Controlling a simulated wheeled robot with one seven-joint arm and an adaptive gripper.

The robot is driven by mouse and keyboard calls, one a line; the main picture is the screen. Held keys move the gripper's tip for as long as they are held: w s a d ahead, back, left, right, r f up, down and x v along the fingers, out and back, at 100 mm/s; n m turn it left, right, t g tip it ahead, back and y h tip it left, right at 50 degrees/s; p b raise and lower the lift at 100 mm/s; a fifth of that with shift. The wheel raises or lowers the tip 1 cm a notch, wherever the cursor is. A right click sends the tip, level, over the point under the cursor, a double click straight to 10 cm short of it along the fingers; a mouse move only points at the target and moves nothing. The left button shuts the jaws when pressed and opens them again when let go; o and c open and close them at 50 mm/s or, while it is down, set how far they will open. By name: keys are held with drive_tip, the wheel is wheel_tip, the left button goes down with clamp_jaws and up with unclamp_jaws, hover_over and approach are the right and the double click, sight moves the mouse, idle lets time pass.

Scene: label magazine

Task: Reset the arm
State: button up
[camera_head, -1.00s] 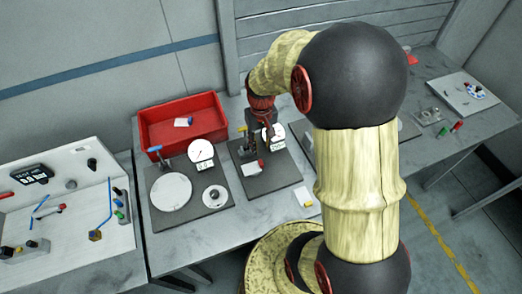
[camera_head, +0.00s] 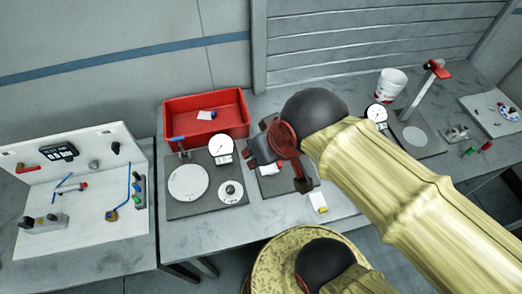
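My arm reaches in from the lower right, and its wrist is above the middle of the workbench. My gripper (camera_head: 304,186) shows as dark parts beyond the red-brown wrist, over a dark board (camera_head: 265,187) that it partly covers. Its fingertips are not clear, and I cannot tell whether it is open or shut. I see nothing clearly held in it.
A red bin (camera_head: 177,107) stands behind, holding a small white item. Left of the gripper is a board with a dial gauge (camera_head: 221,147) and round plates. A white cup (camera_head: 390,84) and a stand (camera_head: 424,90) are at right. A white panel station (camera_head: 85,215) is at far left.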

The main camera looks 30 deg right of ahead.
wheel_tip(320, 180, down, 10)
drive_tip(key=b, duration=0.9)
drive_tip(key=shift+r+b, duration=0.2)
drive_tip(key=shift+b, duration=0.15)
drive_tip(key=shift+o, duration=0.2)
drive_tip(key=shift+w, duration=0.1)
